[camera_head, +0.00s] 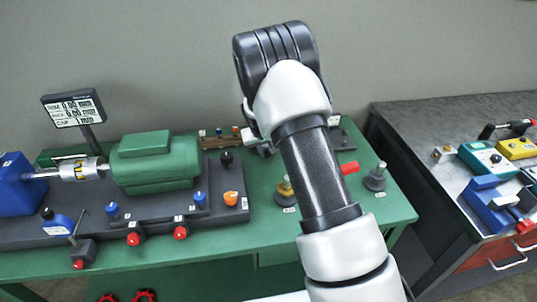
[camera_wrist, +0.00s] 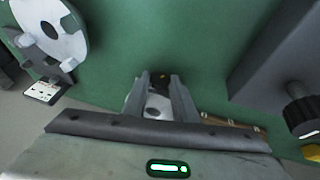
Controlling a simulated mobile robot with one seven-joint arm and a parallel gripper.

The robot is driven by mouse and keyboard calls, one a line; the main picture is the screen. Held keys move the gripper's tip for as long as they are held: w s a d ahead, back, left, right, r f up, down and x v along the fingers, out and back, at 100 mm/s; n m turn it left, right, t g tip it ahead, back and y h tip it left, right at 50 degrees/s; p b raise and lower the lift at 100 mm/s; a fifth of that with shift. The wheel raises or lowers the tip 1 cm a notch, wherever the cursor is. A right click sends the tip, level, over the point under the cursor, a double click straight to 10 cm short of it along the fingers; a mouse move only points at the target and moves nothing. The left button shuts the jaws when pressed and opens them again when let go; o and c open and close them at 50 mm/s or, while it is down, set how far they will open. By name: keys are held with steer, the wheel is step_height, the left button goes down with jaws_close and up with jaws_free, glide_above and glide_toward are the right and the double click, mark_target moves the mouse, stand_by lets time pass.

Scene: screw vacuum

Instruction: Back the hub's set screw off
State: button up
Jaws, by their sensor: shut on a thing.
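A silver coupling hub with yellow inserts (camera_head: 84,169) sits on the shaft between the blue block (camera_head: 15,185) and the green motor (camera_head: 155,163). Its set screw is too small to make out. My gripper (camera_wrist: 160,92) is in the wrist view, its fingers shut on a small part with a dark, yellow-spotted end (camera_wrist: 160,78). I cannot tell exactly what this part is. In the head view my arm hides the gripper, behind and right of the motor, well away from the hub. A pale lugged disc (camera_wrist: 68,45) shows at the wrist view's upper left.
A thin tool stands in a dark holder (camera_head: 82,250) at the front left. A brown rack (camera_head: 220,141) lies behind the motor. A display (camera_head: 72,108) stands at the back left. A side bench (camera_head: 410,125) is at right.

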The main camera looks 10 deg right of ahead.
steer(key=shift+s+f, duration=0.1)
steer(key=o, duration=0.8)
steer(key=shift+c, duration=0.2)
steer(key=p+v, duration=0.1)
steer(key=v, duration=1.6)
steer(key=shift+r, duration=0.25)
steer(key=shift+a, duration=0.1)
